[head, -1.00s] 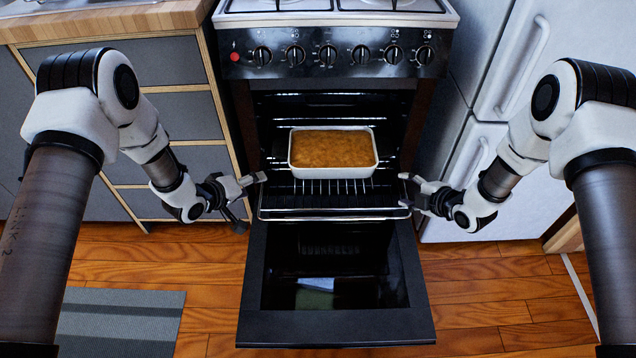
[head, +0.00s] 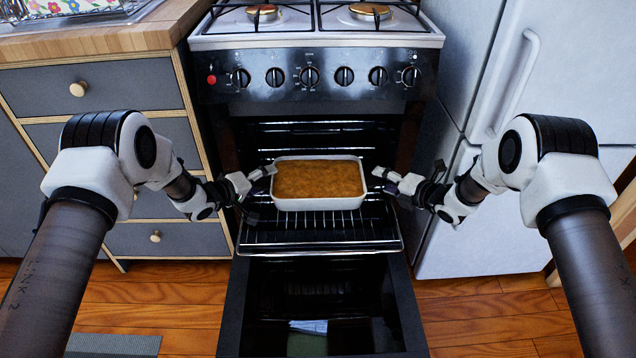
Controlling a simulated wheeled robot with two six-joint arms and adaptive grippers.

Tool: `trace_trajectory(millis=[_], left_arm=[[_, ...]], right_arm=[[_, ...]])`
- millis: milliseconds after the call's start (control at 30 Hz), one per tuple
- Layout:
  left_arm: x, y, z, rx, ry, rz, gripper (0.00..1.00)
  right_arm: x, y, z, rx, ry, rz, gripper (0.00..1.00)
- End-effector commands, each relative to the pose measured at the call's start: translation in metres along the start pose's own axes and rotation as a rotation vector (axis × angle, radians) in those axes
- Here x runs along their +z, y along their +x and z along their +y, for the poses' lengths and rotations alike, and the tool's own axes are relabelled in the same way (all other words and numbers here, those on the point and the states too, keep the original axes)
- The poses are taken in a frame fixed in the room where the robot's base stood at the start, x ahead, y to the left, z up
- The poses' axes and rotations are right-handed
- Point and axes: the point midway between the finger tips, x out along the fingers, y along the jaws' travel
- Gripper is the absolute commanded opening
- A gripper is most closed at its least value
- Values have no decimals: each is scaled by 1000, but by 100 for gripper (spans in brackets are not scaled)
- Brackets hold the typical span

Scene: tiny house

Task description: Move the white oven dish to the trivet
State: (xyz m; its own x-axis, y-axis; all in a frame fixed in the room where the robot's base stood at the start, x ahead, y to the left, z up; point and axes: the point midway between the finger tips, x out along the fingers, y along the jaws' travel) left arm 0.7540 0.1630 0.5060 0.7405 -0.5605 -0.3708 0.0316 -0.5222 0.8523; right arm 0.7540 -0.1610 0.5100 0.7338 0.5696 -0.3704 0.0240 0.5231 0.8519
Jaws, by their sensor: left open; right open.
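The white oven dish (head: 318,204), filled with a browned bake, sits upright on the wire rack (head: 318,235) of the open oven. My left gripper (head: 268,176) is open at the dish's left side, very close to its rim; I cannot tell whether it touches. My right gripper (head: 378,178) is open just off the dish's right side, with a small gap. I cannot make out a trivet in this view.
The oven door (head: 320,300) hangs open below the rack. The stove top (head: 315,20) with burners is above. Drawers under a wooden counter (head: 90,44) stand left, a white fridge (head: 560,80) right. A patterned item (head: 70,8) lies at the top left.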

Motion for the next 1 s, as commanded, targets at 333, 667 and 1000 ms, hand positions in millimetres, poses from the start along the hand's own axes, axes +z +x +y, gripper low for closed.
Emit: trace_trajectory(millis=[333,667,1000], left_arm=[[0,27,0,0,-1,0,71],[0,27,0,0,0,0,15],[-1,27,2,1,3,0,0]], right_arm=[[0,27,0,0,2,0,60],[0,27,0,0,1,0,3],[0,26,2,1,-1,0,0]])
